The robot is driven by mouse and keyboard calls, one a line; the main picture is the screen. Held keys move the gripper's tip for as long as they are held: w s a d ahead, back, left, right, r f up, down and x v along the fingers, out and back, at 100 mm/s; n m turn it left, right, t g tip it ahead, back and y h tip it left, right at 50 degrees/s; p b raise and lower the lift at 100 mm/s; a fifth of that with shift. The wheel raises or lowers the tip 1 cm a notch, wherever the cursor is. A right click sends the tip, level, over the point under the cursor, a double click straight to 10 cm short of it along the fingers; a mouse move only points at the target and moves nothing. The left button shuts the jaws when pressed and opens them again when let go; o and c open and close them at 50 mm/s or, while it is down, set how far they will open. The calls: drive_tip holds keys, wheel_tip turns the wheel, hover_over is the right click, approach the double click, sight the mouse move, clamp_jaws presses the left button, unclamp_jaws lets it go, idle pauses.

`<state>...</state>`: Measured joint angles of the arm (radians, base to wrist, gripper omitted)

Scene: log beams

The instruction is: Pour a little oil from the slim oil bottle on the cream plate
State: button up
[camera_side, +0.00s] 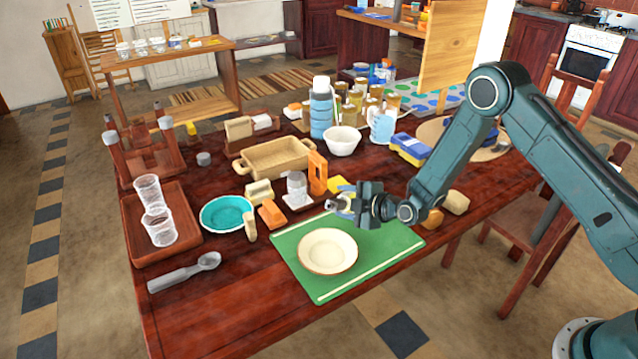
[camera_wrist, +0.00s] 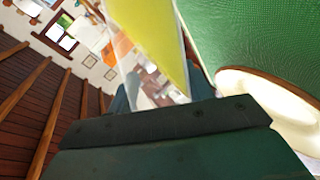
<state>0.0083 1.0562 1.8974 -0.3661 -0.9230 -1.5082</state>
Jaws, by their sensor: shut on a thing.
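The cream plate (camera_side: 328,251) has a thin brown rim and lies empty on the green mat. It also shows in the wrist view at the lower right (camera_wrist: 268,92). My gripper (camera_side: 346,206) is shut on the slim oil bottle, above the mat's back edge and behind the plate. In the wrist view the oil bottle (camera_wrist: 152,32) is clear with yellow oil, running from the top edge down to my jaws. In the side view my jaws hide most of it, and its tilt is hard to tell. No oil shows on the plate.
The green mat (camera_side: 385,240) lies at the table's front edge. Behind my gripper stand an orange block (camera_side: 317,174) and a clear glass on a coaster (camera_side: 297,184). A teal plate (camera_side: 227,213) and a scoop (camera_side: 186,272) lie left.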

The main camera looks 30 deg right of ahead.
drive_tip(key=shift+w+d+f, duration=0.1)
drive_tip(key=shift+f, duration=0.05)
drive_tip(key=shift+w+d+f+n+t+h, duration=0.2)
drive_tip(key=shift+d+f+n+t+h, duration=0.25)
drive_tip(key=shift+f+n, duration=0.2)
idle(0.4)
drive_tip(key=shift+d+f+n, duration=0.1)
drive_tip(key=shift+f+n, duration=0.1)
drive_tip(key=shift+n, duration=0.05)
drive_tip(key=shift+w+d+f+n+t+h, duration=0.25)
drive_tip(key=shift+f+n+t+h, duration=0.2)
drive_tip(key=shift+f+n, duration=0.15)
drive_tip(key=shift+r+n, duration=0.2)
drive_tip(key=shift+n, duration=0.1)
idle(0.5)
drive_tip(key=shift+r+n+t+h, duration=0.3)
drive_tip(key=shift+r+n+t, duration=0.05)
drive_tip(key=shift+n+t, duration=0.05)
drive_tip(key=shift+d, duration=0.1)
